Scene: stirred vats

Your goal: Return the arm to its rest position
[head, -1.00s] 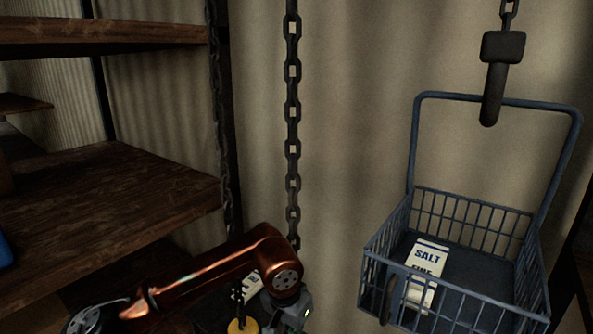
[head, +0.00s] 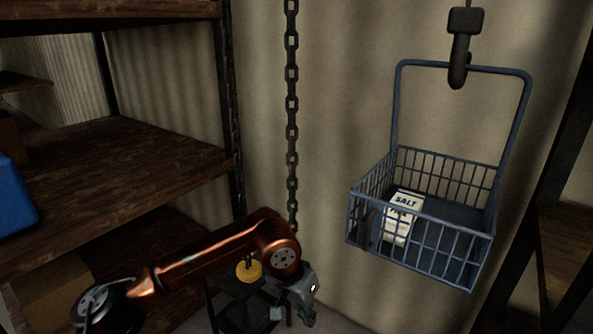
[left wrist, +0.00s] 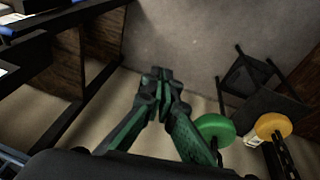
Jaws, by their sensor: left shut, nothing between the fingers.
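My left arm comes in from the lower left of the head view, copper-coloured, bent at the elbow. Its left gripper (head: 305,318) hangs at the bottom middle and is partly hidden by the arm link. In the left wrist view the left gripper (left wrist: 160,74) has its fingers together, with nothing between them, over the bare floor. My right gripper does not show in either view.
A blue wire basket (head: 425,258) hangs at right, holding a salt packet (head: 402,218). A chain (head: 291,104) hangs mid-view. Wooden shelves (head: 110,172) stand at left. A dark stand (left wrist: 257,92) and a yellow disc (left wrist: 273,126) are near the gripper.

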